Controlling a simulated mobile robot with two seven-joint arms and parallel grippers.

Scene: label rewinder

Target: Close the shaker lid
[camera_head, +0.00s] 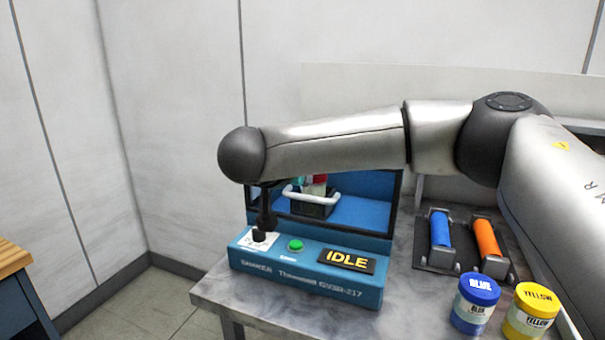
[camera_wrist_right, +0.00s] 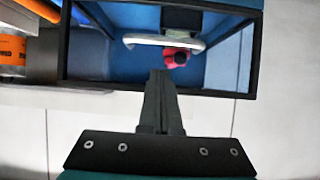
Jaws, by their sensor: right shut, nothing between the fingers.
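The shaker (camera_head: 306,277) is a blue machine on the table, with "IDLE" on its front display. Dark frame bars (camera_head: 330,229) edge its chamber; my arm covers the top, so I cannot tell how the lid stands. Inside is a dark holder with a white handle (camera_head: 311,196) and red and green items. The wrist view shows the black-framed chamber (camera_wrist_right: 160,88), the white handle (camera_wrist_right: 163,41) and a red item (camera_wrist_right: 176,58). My right gripper (camera_head: 264,224) is shut and empty, pointing down just above the dark knob (camera_head: 259,237) at the panel's left. My left gripper is out of view.
A green button (camera_head: 295,245) sits right of the knob. A rack with a blue roll (camera_head: 440,230) and an orange roll (camera_head: 486,238) stands to the right. Blue (camera_head: 475,303) and yellow (camera_head: 531,311) jars stand at the front right. White walls are behind.

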